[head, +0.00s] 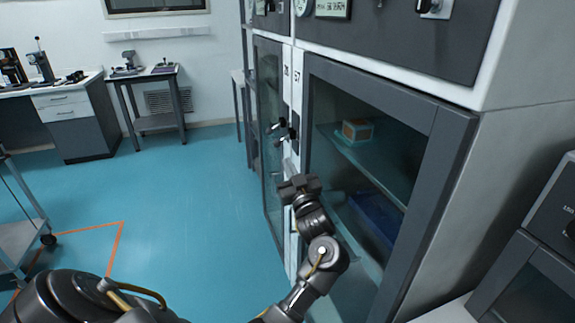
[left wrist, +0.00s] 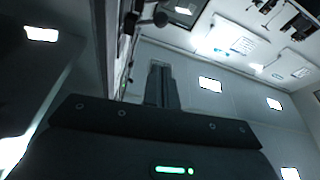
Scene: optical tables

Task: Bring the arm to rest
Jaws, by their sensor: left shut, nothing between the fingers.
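My left arm comes in from the lower left in the head view. Its gripper (head: 299,187) is in front of the glass-fronted cabinet (head: 455,130), near the frame between its two doors and below the dark door handles (head: 287,132). The left gripper is shut and empty. In the left wrist view its closed fingers (left wrist: 162,86) point up toward the ceiling and wall, with nothing between them. I cannot tell whether the gripper touches the cabinet. My right gripper is not in view.
Behind the glass, an orange and white box (head: 357,131) is on a shelf and a blue bin (head: 378,218) is lower down. A cart (head: 20,238) stands at left. A small table (head: 148,75) and a bench (head: 75,103) are at the back. The teal floor between is clear.

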